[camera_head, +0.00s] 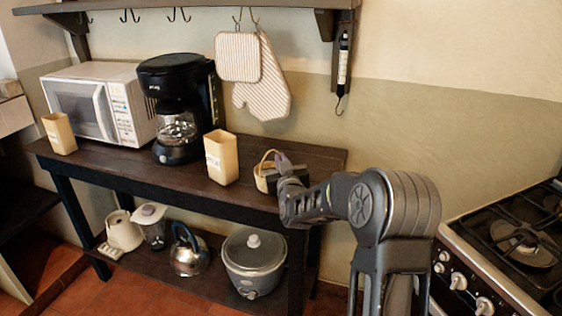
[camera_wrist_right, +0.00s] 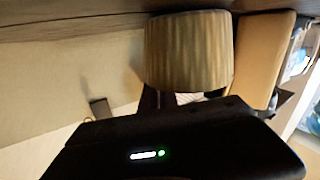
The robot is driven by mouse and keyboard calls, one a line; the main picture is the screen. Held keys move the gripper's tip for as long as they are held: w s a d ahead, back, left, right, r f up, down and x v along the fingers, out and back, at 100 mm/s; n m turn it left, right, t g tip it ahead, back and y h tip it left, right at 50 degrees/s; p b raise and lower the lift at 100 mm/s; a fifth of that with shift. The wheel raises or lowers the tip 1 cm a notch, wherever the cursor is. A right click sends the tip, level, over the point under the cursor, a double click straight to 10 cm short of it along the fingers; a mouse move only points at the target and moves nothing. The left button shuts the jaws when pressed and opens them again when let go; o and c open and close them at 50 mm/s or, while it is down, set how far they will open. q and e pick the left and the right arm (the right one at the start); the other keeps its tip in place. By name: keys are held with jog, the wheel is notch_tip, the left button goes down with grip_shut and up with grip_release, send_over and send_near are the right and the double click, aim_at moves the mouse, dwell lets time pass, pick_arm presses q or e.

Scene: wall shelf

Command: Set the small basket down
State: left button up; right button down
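The small basket (camera_head: 262,182) is light tan with an arched handle and stands upright near the right end of the dark wooden table. In the right wrist view, the basket (camera_wrist_right: 188,52) appears upside down, with its base against the wood. My right gripper (camera_head: 281,165) is at the basket's right side, close to the handle, and covers part of it. In the wrist view the dark gripper body hides the handle. Whether the fingers are closed on the handle or apart from it cannot be told. My left gripper is not in view.
A tan container (camera_head: 221,158) stands just left of the basket; a coffee maker (camera_head: 178,108) and microwave (camera_head: 100,103) are farther left. Mitts (camera_head: 262,85) hang above. A stove (camera_head: 510,250) is at the right. The dark table (camera_head: 190,178) has a narrow bare front strip.

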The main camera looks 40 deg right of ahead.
jog(key=c, duration=2.1)
grip_release()
jog(key=shift+f, duration=0.15)
jog(key=o, duration=0.5)
jog(key=shift+r, duration=0.2)
jog(key=shift+s+a, duration=0.1)
jog(key=shift+s, duration=0.1)
jog(key=b+v, duration=0.1)
jog(key=v, duration=1)
jog(key=shift+s+a, duration=0.15)
jog(key=shift+s, duration=0.1)
